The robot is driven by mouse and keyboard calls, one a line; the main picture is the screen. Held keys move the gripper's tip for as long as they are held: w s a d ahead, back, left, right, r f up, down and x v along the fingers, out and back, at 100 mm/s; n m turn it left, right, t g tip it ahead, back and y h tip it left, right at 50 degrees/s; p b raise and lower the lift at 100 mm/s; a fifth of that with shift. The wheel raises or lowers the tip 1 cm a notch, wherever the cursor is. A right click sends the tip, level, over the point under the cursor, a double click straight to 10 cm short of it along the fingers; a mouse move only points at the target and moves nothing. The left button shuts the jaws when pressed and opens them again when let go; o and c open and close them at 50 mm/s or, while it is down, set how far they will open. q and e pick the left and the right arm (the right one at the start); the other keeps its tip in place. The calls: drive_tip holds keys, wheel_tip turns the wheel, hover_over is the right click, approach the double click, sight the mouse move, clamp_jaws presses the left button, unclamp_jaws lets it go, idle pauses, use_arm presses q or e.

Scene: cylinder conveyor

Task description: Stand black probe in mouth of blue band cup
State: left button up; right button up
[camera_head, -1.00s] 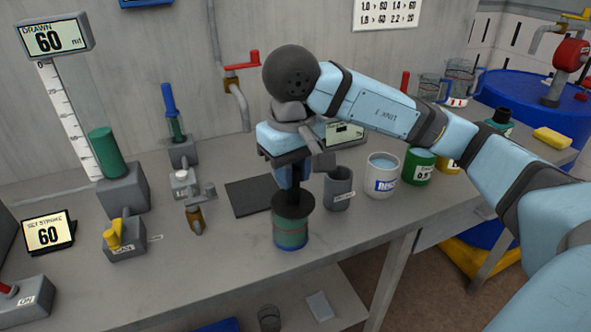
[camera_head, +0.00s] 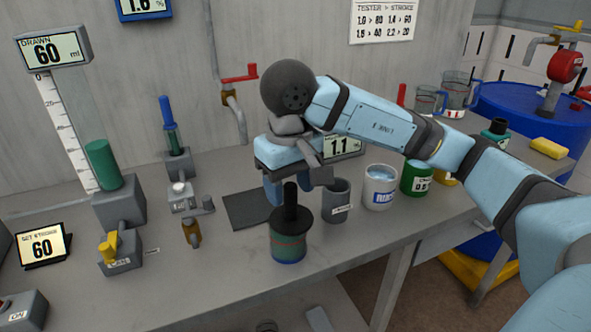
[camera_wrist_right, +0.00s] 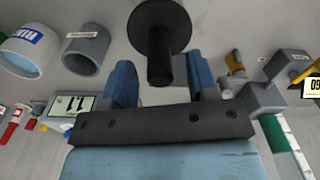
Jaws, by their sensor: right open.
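The black probe (camera_head: 291,200), a dark rod with a wide round disc, stands upright in the cup (camera_head: 289,248) near the front of the bench. The disc covers the cup's mouth. The cup has green and red bands and blue near its base. My right gripper (camera_head: 284,190) is open, just behind and above the disc, with the rod in front of its fingers. In the right wrist view the probe (camera_wrist_right: 160,68) shows between the open blue fingers (camera_wrist_right: 160,82), with nothing gripped; the cup is hidden there. My left gripper is not in view.
A grey cup (camera_head: 337,205), a white blue-labelled cup (camera_head: 380,198) and a green can (camera_head: 414,180) stand to the right. A dark mat (camera_head: 246,212) lies behind left. The small display (camera_head: 343,146) behind my gripper reads 1.1. Valves and a green cylinder (camera_head: 103,165) stand left.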

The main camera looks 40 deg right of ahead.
drive_tip(key=shift+f, duration=0.5)
drive_tip(key=shift+w+a+r+p, duration=0.2)
drive_tip(key=shift+w+r+p, duration=0.1)
drive_tip(key=shift+w+r, duration=0.25)
use_arm(q)
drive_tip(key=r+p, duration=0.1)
drive_tip(key=p, duration=0.3)
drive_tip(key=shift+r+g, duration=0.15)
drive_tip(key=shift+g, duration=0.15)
use_arm(e)
wheel_tip(320, 180, up, 14)
drive_tip(key=s, duration=0.1)
drive_tip(key=shift+s+d+f, duration=0.15)
drive_tip(key=shift+d, duration=0.05)
